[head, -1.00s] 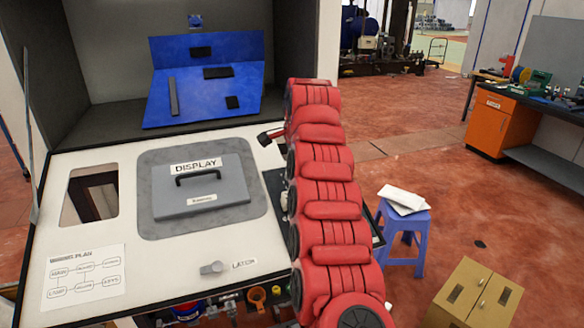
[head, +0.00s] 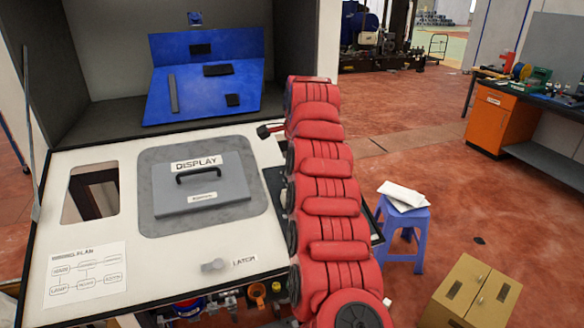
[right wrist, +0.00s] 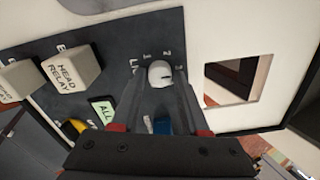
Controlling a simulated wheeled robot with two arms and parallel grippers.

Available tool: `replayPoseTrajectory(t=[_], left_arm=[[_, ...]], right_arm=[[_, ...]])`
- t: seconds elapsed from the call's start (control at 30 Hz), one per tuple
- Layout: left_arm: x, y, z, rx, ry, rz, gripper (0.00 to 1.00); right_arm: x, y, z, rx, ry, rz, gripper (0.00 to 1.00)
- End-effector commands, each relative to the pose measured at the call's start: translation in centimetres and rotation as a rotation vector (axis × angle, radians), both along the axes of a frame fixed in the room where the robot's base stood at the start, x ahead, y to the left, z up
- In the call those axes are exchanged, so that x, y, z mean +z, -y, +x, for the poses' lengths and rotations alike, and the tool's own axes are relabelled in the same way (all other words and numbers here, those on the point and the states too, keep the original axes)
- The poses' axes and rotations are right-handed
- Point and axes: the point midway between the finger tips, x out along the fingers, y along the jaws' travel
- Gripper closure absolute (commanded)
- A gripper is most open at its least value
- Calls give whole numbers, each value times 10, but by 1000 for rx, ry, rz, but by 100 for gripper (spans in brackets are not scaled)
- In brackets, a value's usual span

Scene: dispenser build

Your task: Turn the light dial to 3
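The light dial (right wrist: 160,73) is a small pale round knob on a dark panel (right wrist: 205,22), with the marks 1, 2 and 3 around its upper side. In the right wrist view my right gripper (right wrist: 160,86) has one dark finger on each side of the dial. A gap shows between the fingers, but whether they touch the knob is not clear. The dial's pointer is too small to read. In the head view my red right arm hides the dial and most of the dark panel. My left gripper is in neither view.
A pale HEAD RELAY block (right wrist: 72,68) and a green ALL label (right wrist: 103,110) are left of the dial, and a window opening (right wrist: 235,78) is to its right.

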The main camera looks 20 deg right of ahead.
Motion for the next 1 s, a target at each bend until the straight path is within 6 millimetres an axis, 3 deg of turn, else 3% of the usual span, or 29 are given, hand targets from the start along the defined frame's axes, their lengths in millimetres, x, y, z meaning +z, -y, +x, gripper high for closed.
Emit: replayPoseTrajectory(t=[0.03,0.1,0.4,0.53,0.77,0.83,1.0], left_arm=[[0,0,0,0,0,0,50],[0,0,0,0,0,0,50],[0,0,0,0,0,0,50],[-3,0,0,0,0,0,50],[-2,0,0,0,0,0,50],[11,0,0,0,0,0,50],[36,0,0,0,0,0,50]], right_arm=[[0,0,0,0,0,0,44],[0,0,0,0,-1,0,34],[1,0,-1,1,-1,0,34],[10,0,-4,0,-2,0,34],[52,1,-20,-2,3,-1,34],[72,-3,-25,4,3,0,34],[99,-4,-36,3,0,2,34]])
